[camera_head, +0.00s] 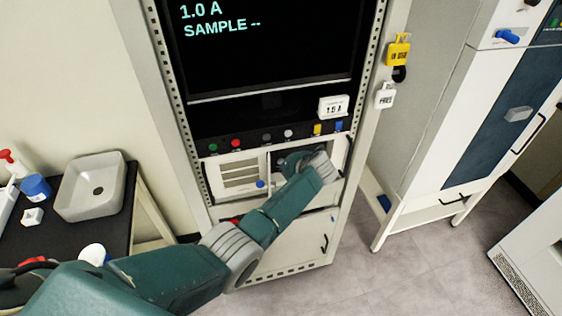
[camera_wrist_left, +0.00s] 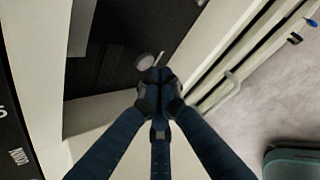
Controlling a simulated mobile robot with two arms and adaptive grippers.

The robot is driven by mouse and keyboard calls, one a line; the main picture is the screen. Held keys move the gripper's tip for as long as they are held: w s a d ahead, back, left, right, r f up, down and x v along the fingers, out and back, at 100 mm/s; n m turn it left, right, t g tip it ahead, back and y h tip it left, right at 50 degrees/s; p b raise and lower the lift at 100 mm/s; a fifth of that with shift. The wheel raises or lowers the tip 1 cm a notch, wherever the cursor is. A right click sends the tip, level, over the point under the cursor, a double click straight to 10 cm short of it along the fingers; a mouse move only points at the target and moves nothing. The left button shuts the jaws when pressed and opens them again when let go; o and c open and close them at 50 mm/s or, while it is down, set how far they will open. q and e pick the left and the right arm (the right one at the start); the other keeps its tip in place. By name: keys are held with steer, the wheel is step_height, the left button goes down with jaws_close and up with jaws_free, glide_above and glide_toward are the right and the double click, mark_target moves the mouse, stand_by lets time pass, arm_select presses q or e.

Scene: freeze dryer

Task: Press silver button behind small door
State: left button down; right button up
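The silver button (camera_wrist_left: 144,61) shows in the left wrist view as a round grey disc inside a dark recess. My left gripper (camera_wrist_left: 158,82) is shut and holds nothing visible; its joined fingertips are just below the disc in the picture. I cannot tell whether they touch it. In the head view my left arm reaches into the dark opening in the lower part of the rack, and the arm hides the button and most of the opening. The small door appears to stand open, but its panel is hard to make out. My right gripper is in neither view.
The rack (camera_head: 290,272) carries a dark display (camera_head: 268,45) above a row of coloured buttons. A vented panel (camera_head: 240,176) lies left of the opening. A black table with a white basin (camera_head: 91,187) stands at left. A white and blue cabinet (camera_head: 439,95) stands at right.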

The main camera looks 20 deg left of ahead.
arm_select(q)
steer(key=s+d, duration=0.3)
steer(key=s, duration=0.2)
steer(key=shift+d+p, duration=0.2)
steer(key=shift+p, duration=0.2)
steer(key=shift+f, duration=0.1)
stand_by(0.8)
